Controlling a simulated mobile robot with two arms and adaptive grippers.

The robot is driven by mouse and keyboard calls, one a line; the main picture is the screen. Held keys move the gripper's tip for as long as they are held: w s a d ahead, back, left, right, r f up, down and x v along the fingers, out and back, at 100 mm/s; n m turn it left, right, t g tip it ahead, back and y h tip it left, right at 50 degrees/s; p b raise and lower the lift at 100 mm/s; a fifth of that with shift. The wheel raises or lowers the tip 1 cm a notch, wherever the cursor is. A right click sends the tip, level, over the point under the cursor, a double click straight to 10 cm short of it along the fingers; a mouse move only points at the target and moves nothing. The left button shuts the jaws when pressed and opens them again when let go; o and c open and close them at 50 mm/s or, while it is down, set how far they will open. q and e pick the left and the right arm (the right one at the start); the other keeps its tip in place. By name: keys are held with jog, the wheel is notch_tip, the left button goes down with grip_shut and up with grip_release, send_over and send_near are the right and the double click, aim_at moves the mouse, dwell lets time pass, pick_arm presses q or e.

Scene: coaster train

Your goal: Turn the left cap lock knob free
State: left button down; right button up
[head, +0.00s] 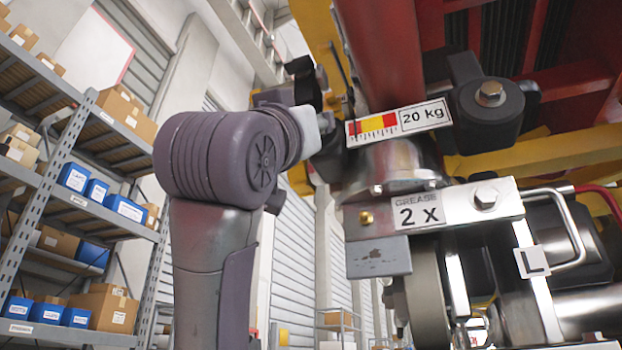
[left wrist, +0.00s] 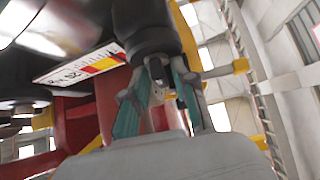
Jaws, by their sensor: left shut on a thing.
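In the left wrist view the teal-padded fingers of my left gripper (left wrist: 166,78) stand on both sides of a small dark end below a black round part (left wrist: 145,28), which I take for the left cap lock knob. The gripper is shut on it. In the head view my left arm (head: 215,160) rises in front of the machine's left side. Its fingers and the grip are mostly hidden there, beside a dark part (head: 331,155) left of the "20 kg" label (head: 399,123). Whether the knob is turned cannot be told. My right gripper is not in view.
A black part with a bolt (head: 490,95) sits right of the label. A metal block marked "2 X" (head: 455,210) and a bent metal handle (head: 570,225) lie below. A red column (head: 378,50) stands above. Shelves with boxes (head: 75,200) stand at the left.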

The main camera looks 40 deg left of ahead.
pick_arm(q)
jog(key=n+y, duration=0.2)
jog(key=shift+w+d+f+n+y, duration=0.1)
jog(key=shift+f+n+y, duration=0.05)
jog(key=shift+n+y, duration=0.25)
jog(key=shift+n+g+y+b, duration=0.3)
jog(key=shift+n+g+y, duration=0.1)
jog(key=shift+y, duration=0.1)
jog(key=shift+r, duration=0.25)
dwell(0.7)
jog(key=c, duration=1.2)
grip_release()
jog(key=v, duration=1.2)
jog(key=shift+f, duration=0.1)
